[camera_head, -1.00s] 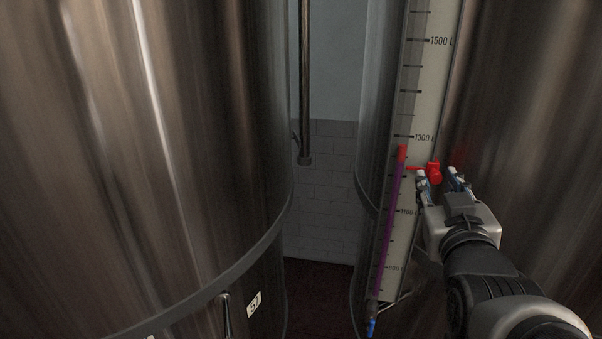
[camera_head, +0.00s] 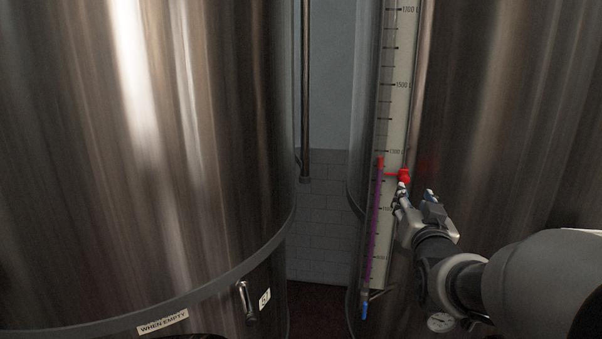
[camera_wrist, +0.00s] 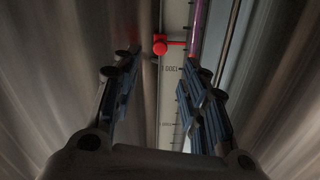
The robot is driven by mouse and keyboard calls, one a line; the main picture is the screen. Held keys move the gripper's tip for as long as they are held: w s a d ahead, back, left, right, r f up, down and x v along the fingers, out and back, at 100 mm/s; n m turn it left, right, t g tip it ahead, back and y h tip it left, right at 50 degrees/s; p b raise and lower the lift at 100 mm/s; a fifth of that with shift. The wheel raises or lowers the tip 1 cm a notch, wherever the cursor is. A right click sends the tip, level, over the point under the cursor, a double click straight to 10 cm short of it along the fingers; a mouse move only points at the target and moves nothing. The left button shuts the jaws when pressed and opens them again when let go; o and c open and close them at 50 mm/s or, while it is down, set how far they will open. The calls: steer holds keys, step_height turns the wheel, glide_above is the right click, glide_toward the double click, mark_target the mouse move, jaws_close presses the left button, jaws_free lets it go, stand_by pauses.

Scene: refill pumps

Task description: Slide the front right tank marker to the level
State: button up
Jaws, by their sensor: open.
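The red tank marker (camera_head: 404,176) sits on the gauge scale of the right tank, below the 1300 L line, its thin pointer reaching left. The sight tube (camera_head: 374,215) holds a purple column with a red top (camera_head: 380,163); the pointer is slightly lower than that red top's upper end. My gripper (camera_head: 416,192) is open, just below and right of the marker, and empty. In the wrist view the marker (camera_wrist: 160,45) shows beyond the fingertips, between the two fingers (camera_wrist: 162,62); I cannot tell if they touch it.
The scale plate (camera_head: 398,105) runs up the right tank (camera_head: 480,110). A blue valve handle (camera_head: 364,309) sits at the tube's foot. A round dial (camera_head: 440,322) is low under my arm. A large steel tank (camera_head: 150,150) fills the left, with a gap between.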

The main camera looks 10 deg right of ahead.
mark_target(405, 179)
steer(key=p+x, duration=0.2)
steer(key=x, duration=0.8)
steer(key=shift+w+r, duration=0.1)
steer(key=shift+w, duration=0.2)
steer(key=shift+w+d, duration=0.2)
steer(key=shift+w, duration=0.3)
steer(key=shift+s, duration=0.15)
jaws_close()
